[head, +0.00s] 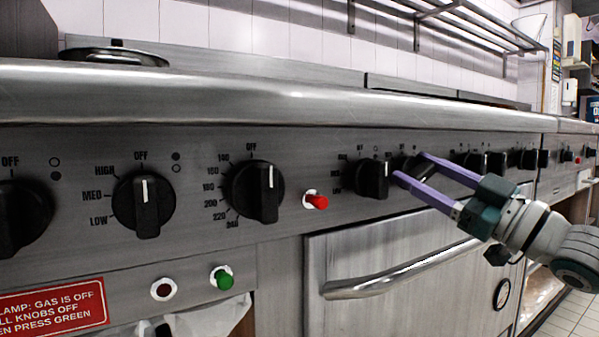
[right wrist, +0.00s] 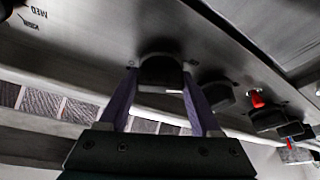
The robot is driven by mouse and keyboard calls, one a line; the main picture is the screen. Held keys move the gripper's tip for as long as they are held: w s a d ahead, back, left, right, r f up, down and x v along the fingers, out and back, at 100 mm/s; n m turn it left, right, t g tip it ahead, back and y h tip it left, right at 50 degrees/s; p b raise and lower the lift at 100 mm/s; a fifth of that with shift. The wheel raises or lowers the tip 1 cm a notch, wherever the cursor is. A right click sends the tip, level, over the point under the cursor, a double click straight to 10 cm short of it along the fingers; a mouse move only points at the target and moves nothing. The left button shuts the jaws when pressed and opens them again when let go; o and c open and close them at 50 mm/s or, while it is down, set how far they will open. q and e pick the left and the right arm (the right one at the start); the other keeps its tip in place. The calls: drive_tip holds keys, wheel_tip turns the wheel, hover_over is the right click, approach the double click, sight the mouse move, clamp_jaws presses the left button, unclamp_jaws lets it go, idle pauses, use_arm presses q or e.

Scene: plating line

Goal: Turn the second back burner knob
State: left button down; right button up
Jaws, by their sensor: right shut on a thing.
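A black burner knob (head: 414,167) on the steel control panel sits between the two purple fingers of my right gripper (head: 408,166). The fingers partly hide it in the head view. In the right wrist view the same knob (right wrist: 160,72) lies between the fingertips, one on each side, and my right gripper (right wrist: 160,85) is shut on it. A short white mark shows on the knob's edge there. Its printed labels are too small or covered to read. My left gripper is in neither view.
A neighbouring black knob (head: 373,178) is close to the left fingertip. A red button (head: 317,202) and a temperature knob (head: 257,190) are further left. More knobs (head: 530,159) line the panel to the right. An oven door handle (head: 400,276) juts out below.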

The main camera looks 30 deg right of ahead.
idle(0.4)
drive_tip(key=o, duration=1.4)
drive_tip(key=shift+c, duration=0.2)
drive_tip(key=p+v, duration=0.3)
drive_tip(key=v, duration=0.7)
